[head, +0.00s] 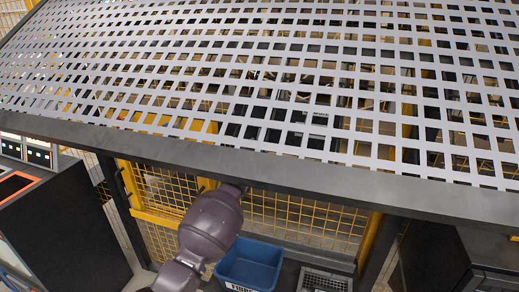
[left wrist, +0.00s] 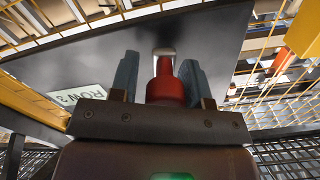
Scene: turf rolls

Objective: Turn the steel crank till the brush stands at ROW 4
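In the left wrist view my left gripper (left wrist: 160,75) has its two blue-grey fingers apart. A red knob-like part (left wrist: 166,88) stands between them, with a gap at the left finger; contact at the right finger is unclear. A pale metal piece (left wrist: 164,52) shows beyond the red part; I cannot tell whether these form the crank. A light sign (left wrist: 80,95) left of the gripper appears to read ROW 3. In the head view my left gripper is hidden under the table edge. The brush and my right gripper are not seen.
A perforated grey tabletop (head: 270,155) fills the upper head view, with its solid front edge above my arm. Below stand a blue crate (head: 250,264) and a grey grated box (head: 325,281). Yellow mesh fencing (head: 305,219) lies behind. A dark cabinet (head: 60,225) stands left.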

